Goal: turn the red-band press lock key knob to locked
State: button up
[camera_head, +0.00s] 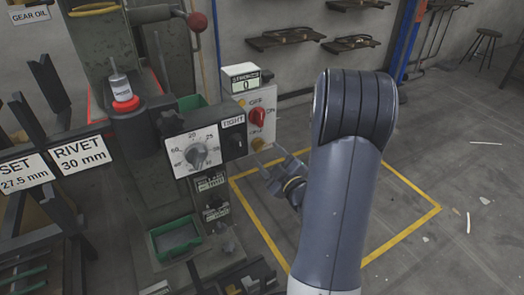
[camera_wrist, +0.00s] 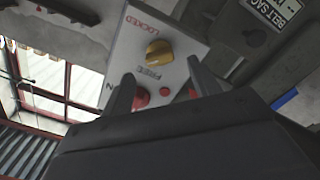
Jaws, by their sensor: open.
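The lock key knob is yellow (camera_wrist: 158,53) and sits on a light switch panel (camera_wrist: 135,43) between the words LOCKED and FREE in the wrist view. I cannot tell which word it points to. In the head view the yellow knob (camera_head: 257,144) is small, low on the panel box (camera_head: 267,98) at the press's right side. The press (camera_head: 130,125) has a red band (camera_head: 125,105). My gripper (camera_head: 272,172) is just below and right of the panel. In the wrist view my gripper (camera_wrist: 163,84) is open, its fingertips short of the yellow knob, with nothing held.
A red OFF/ON switch (camera_head: 258,118) is above the yellow knob; it shows between my fingers in the wrist view (camera_wrist: 141,97). A dial plate (camera_head: 197,152) and a green tray (camera_head: 175,240) are left of my gripper. Yellow-lined floor to the right is open.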

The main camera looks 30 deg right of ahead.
aim_at(262, 148)
jog(key=w, duration=0.5)
jog(key=shift+s, duration=0.1)
jog(key=c, duration=1)
jog(key=shift+m+b, duration=0.4)
jog(key=m, duration=0.3)
jog(key=shift+a+m+b, duration=0.1)
jog(key=shift+m+b, duration=0.2)
jog(key=shift+m, duration=2.1)
